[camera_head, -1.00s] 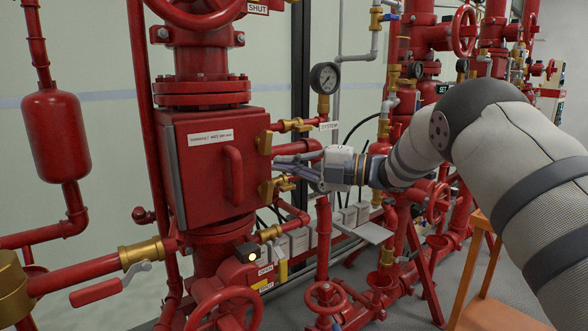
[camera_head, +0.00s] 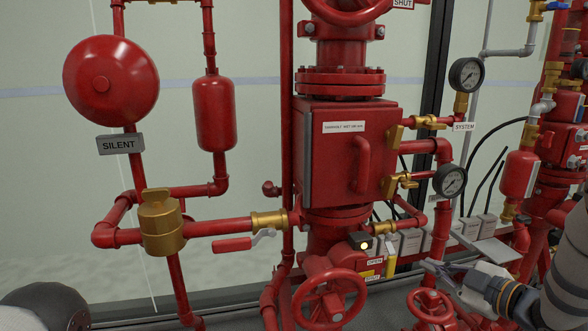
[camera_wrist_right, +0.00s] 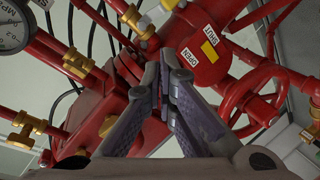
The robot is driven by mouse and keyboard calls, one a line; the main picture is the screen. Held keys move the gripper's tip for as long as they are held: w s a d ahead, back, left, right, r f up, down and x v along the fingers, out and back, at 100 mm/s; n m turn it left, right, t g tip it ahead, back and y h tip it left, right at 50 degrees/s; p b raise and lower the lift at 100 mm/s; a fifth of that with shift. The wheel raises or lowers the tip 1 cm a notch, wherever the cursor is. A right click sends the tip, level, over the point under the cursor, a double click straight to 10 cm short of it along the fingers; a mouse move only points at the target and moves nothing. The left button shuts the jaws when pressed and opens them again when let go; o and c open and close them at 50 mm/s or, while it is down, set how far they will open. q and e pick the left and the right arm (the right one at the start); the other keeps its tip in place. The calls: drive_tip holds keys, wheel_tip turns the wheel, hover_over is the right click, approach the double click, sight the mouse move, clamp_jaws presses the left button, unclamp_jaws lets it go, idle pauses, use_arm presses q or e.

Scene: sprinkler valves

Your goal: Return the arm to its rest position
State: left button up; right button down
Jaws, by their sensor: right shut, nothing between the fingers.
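My right gripper (camera_head: 436,271) is at the lower right of the head view, its arm coming in from the right edge. It is shut and empty, in front of the red pipework and right of the lower handwheel. In the right wrist view the fingertips (camera_wrist_right: 163,88) meet, with red pipes and valves beyond them. A dark rounded shape at the lower left corner of the head view may be part of my left arm. The left gripper's fingers do not show.
The red valve box (camera_head: 346,152) stands in the middle, with the red handwheel (camera_head: 330,297) below it. A pressure gauge (camera_head: 450,180) hangs to its right. A red bell (camera_head: 110,82) and a brass fitting (camera_head: 161,222) are on the left. Pipes crowd the right side.

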drive_tip(key=s+a+f+m+g+h, duration=0.2)
drive_tip(key=s+a+f+m+g, duration=0.15)
drive_tip(key=s+f, duration=0.55)
drive_tip(key=s+a+f+m+g+h, duration=0.25)
drive_tip(key=s+f+m, duration=0.25)
drive_tip(key=s+f, duration=0.45)
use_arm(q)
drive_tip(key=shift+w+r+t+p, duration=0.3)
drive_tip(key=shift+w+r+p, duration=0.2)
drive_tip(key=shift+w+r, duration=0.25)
use_arm(e)
drive_tip(key=s+a+f+m+g, duration=0.1)
drive_tip(key=s+g, duration=0.2)
drive_tip(key=s, duration=0.7)
drive_tip(key=s+a+f+m+g, duration=0.1)
drive_tip(key=s+g, duration=0.3)
drive_tip(key=s, duration=0.7)
drive_tip(key=s+a+f+m+g+h, duration=0.1)
drive_tip(key=s+a+m+g, duration=0.1)
drive_tip(key=s, duration=0.8)
drive_tip(key=shift+s+m+g, duration=0.35)
drive_tip(key=shift+m+g, duration=0.3)
drive_tip(key=shift+g, duration=0.15)
drive_tip(key=shift+a, duration=0.1)
